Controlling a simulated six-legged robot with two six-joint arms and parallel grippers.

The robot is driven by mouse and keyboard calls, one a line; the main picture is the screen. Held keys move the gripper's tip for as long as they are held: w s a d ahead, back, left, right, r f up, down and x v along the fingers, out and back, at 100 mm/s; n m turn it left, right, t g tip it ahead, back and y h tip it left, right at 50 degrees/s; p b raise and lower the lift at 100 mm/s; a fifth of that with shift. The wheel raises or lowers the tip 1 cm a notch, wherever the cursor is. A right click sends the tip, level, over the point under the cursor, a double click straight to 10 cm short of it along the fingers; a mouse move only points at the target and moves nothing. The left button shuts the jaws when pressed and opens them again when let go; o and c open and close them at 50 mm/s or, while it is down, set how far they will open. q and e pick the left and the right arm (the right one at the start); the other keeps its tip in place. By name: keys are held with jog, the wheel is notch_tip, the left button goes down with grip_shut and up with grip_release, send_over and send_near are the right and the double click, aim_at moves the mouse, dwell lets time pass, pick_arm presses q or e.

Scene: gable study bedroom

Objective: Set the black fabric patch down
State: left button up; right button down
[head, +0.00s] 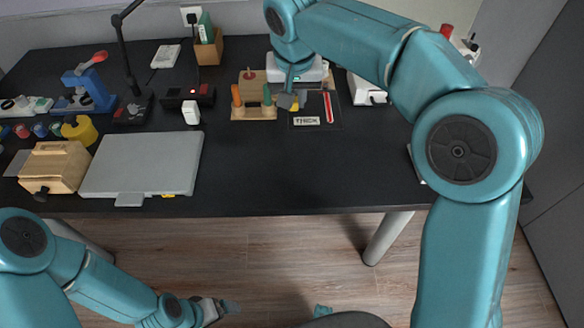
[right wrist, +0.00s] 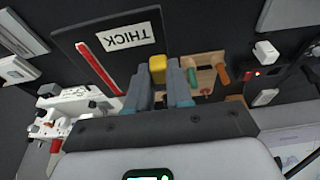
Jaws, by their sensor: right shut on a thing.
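My right gripper (head: 288,100) reaches down over the left part of a dark panel (head: 335,121) with a white "THICK" label (head: 307,121). In the right wrist view, its two grey-blue fingers (right wrist: 160,88) are closed in around something, with a small yellow piece (right wrist: 157,68) between their tips. The black fabric patch itself is hard to make out: it is dark against the dark panel and table and partly hidden by the fingers. I cannot tell whether it touches the panel. My left gripper (head: 226,308) hangs low before the table, far from the panel; its jaw gap is unclear.
A wooden stand with orange and green pegs (head: 255,113) is close on the left of my right gripper. A red strip (right wrist: 98,68) lies on the panel. A white machine (right wrist: 75,112) stands beside it.

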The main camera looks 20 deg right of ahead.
notch_tip(320, 180, down, 15)
jog(key=b, duration=0.2)
jog(key=shift+s+a+r+b, duration=0.1)
jog(key=shift+b, duration=0.2)
notch_tip(320, 180, down, 5)
jog(key=shift+b, duration=0.35)
jog(key=shift+r, duration=0.1)
jog(key=c, duration=1)
grip_release()
